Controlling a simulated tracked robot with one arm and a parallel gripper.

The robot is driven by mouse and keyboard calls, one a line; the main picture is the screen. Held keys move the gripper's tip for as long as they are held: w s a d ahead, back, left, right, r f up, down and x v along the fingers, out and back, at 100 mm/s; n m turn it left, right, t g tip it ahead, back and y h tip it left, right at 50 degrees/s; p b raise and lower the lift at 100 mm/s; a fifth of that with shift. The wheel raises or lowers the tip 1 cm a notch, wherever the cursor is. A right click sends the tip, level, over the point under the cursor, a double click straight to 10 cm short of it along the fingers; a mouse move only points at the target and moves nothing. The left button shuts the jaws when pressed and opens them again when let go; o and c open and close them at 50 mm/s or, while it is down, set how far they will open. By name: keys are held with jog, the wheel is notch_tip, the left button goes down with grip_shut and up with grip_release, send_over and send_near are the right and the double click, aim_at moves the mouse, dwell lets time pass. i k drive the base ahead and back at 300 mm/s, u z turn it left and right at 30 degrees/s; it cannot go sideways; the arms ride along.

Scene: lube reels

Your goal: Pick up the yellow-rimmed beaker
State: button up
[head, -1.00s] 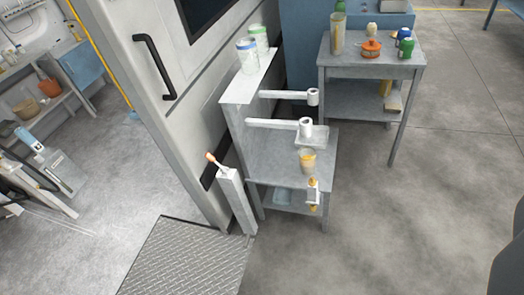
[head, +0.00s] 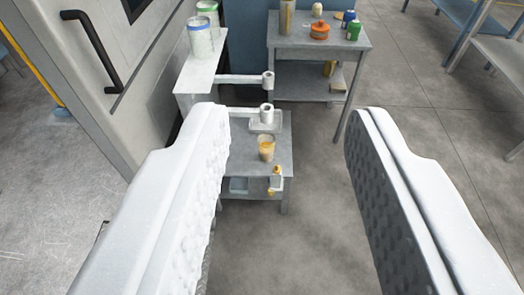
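The yellow-rimmed beaker (head: 266,148) looks like a small cup with yellow at its rim. It stands upright on the small grey table (head: 283,130) in the middle of the view. My gripper (head: 287,125) is open and empty, with its two white, textured fingers wide apart in the foreground. The beaker shows between the fingers, but it is well beyond them and not touched. The left finger hides the left part of the small table.
A small bottle with a yellow top (head: 277,179) is at the small table's front edge. White brackets (head: 266,112) rise behind the beaker. White tins (head: 200,38) stand on a shelf at left. A back table (head: 318,38) holds an orange container (head: 319,30) and bottles.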

aim_at(266, 141)
jog(key=u, duration=0.1)
jog(key=i, duration=1)
jog(key=z, duration=0.1)
